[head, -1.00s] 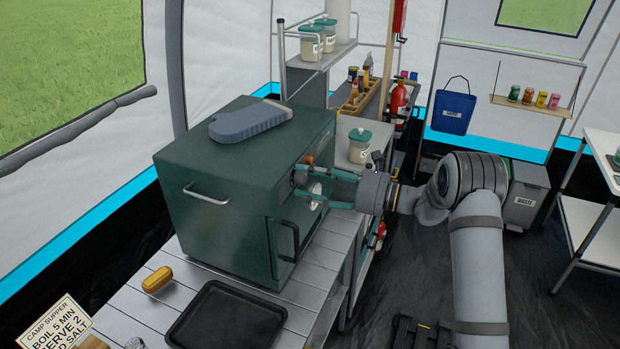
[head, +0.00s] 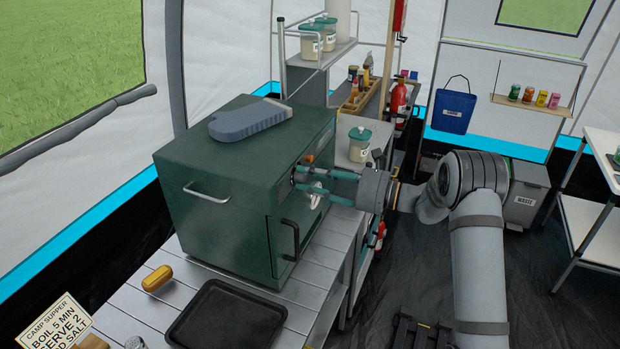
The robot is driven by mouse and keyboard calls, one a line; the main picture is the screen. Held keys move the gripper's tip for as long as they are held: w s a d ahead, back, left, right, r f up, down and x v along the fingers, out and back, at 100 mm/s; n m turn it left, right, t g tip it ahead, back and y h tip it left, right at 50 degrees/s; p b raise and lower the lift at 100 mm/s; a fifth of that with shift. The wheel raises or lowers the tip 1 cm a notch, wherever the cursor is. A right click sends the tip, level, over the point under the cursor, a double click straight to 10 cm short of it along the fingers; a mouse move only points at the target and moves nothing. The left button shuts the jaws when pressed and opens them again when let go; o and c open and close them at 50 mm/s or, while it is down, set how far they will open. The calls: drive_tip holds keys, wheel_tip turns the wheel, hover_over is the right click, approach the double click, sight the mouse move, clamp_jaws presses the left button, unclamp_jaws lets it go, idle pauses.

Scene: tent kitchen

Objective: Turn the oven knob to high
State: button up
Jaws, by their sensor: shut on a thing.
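The dark green oven (head: 215,205) stands on the slatted table, its front with a black door handle (head: 291,240) facing right. My gripper (head: 306,180) is at the oven's upper front, its two teal fingers reaching left from my arm. A small orange part (head: 309,158) shows on the oven front just above my gripper.
A grey-blue oven mitt (head: 250,120) lies on top of the oven. A black tray (head: 228,320) and a yellow item (head: 157,279) are on the table in front.

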drive_tip(key=shift+f, duration=0.2)
drive_tip(key=n+b, duration=0.1)
drive_tip(key=b, duration=0.1)
drive_tip(key=n+b, duration=0.1)
drive_tip(key=b, duration=0.2)
drive_tip(key=shift+f+n, duration=0.25)
drive_tip(key=shift+n, duration=0.15)
drive_tip(key=n+b, duration=0.8)
drive_tip(key=b, duration=0.5)
drive_tip(key=shift+r+h, duration=0.1)
drive_tip(key=shift+h, duration=0.3)
drive_tip(key=n+b, duration=0.2)
drive_tip(key=b, duration=0.1)
drive_tip(key=shift+r, duration=0.25)
drive_tip(key=shift+n, duration=0.3)
drive_tip(key=shift+r, duration=0.1)
drive_tip(key=o, duration=1.1)
drive_tip(key=shift+o, duration=0.2)
